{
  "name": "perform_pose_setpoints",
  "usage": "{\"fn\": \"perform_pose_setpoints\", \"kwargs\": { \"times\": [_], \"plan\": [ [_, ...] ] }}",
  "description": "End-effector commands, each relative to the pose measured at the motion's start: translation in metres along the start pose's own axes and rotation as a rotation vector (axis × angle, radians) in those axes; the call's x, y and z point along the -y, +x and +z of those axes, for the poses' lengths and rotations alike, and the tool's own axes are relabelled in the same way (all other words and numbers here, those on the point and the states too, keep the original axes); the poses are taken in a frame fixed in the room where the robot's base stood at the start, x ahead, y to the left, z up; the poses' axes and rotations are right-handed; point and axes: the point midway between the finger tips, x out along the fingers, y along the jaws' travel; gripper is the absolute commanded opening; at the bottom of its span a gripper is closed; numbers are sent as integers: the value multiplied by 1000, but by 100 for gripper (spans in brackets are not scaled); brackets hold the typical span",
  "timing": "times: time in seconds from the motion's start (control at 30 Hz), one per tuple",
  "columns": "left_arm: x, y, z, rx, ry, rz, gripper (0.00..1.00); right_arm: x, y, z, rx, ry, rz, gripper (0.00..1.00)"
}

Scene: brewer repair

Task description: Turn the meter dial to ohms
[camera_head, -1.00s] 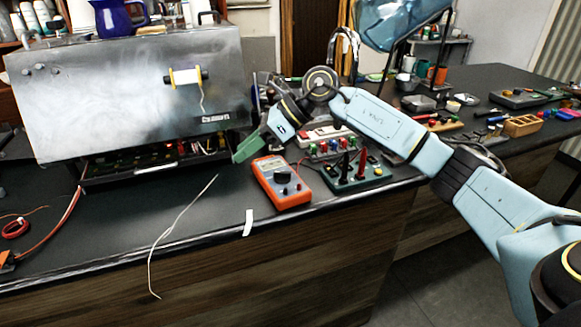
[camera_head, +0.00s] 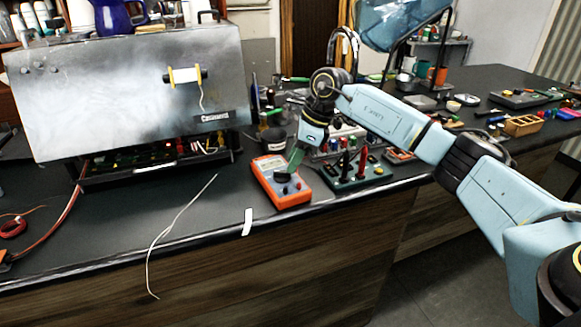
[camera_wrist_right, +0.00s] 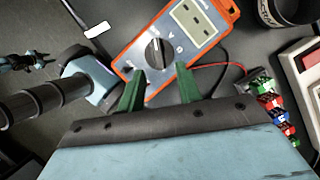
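The orange multimeter (camera_head: 286,193) lies on the dark bench in front of the brewer, its screen and face up. Its black round dial (camera_wrist_right: 158,52) shows in the right wrist view, with a light pointer mark. My right gripper (camera_head: 290,168) is over the meter in the head view. In the right wrist view its two green fingers (camera_wrist_right: 158,82) are spread apart, at the meter's near edge, with the dial ahead of the gap between them. Nothing is between the fingers. My left gripper is not in the head view.
The grey metal brewer (camera_head: 130,90) stands at the left with its lower electronics open. A green block with red and black probes (camera_head: 352,170) is right of the meter. A loose pale wire (camera_head: 180,222) and a white strip (camera_head: 248,222) lie at the front edge.

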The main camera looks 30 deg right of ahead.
Motion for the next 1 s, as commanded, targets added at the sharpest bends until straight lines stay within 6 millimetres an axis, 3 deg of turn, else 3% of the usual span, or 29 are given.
{"fn": "perform_pose_setpoints", "kwargs": {
  "times": [0.2,0.57,0.83,1.0],
  "plan": [
    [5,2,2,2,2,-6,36,0,24,0,1,1,1,35],
    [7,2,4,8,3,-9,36,0,29,0,0,1,0,35],
    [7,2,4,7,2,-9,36,0,28,0,1,0,0,0],
    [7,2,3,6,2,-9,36,0,28,0,1,2,0,0]
  ]
}}
